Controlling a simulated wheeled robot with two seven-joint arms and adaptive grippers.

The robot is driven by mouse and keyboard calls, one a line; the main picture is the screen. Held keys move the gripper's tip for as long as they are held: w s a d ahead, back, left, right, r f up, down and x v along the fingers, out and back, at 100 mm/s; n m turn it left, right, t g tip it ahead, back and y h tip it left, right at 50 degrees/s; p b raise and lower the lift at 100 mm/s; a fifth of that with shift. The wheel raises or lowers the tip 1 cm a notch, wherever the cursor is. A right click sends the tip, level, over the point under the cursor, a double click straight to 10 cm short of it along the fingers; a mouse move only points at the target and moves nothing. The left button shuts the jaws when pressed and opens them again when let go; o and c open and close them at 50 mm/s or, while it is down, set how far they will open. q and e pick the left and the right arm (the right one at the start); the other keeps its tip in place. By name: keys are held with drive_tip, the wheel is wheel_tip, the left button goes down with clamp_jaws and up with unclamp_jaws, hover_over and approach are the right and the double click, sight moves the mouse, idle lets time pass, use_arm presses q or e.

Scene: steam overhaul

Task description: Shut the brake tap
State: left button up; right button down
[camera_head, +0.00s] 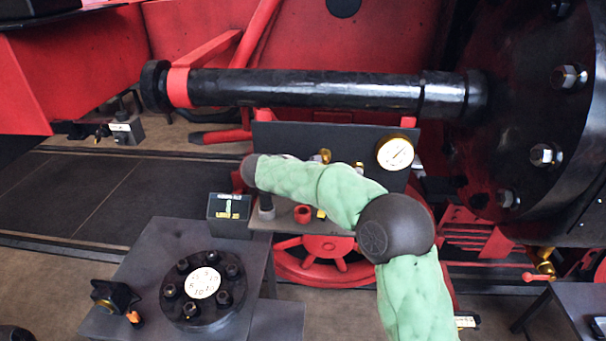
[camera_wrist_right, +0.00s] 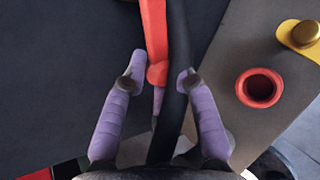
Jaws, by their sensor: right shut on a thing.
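In the right wrist view a red lever (camera_wrist_right: 154,40), likely the brake tap's handle, comes down from the top between the two purple fingers of my right gripper (camera_wrist_right: 160,80). A black pipe (camera_wrist_right: 177,110) runs beside the lever, close to the right finger. My right gripper is shut on the red lever, though the fingers look apart and the exact contact is hard to see. In the head view my green-covered right arm reaches left across the panel and hides part of it. My left gripper is not in view.
A red cup (camera_wrist_right: 258,88) and a brass knob on a yellow base (camera_wrist_right: 305,33) stand right of the gripper. In the head view a gauge (camera_head: 395,152) and a red handwheel (camera_head: 325,262) are near my arm. A bolted flange (camera_head: 203,285) stands front left.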

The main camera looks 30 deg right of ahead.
drive_tip(key=shift+w+a+r+m+t+y, duration=0.15)
drive_tip(key=shift+r+m+t+y, duration=0.25)
drive_tip(key=shift+r+m+y, duration=0.45)
drive_tip(key=shift+a+r+m+t+y+b, duration=0.1)
drive_tip(key=shift+r+m+t+y+b, duration=0.25)
drive_tip(key=shift+r+m+t+y, duration=0.6)
drive_tip(key=shift+r+n+g, duration=0.25)
drive_tip(key=shift+r+n, duration=0.05)
drive_tip(key=c, duration=1)
unclamp_jaws()
drive_tip(key=v, duration=1.2)
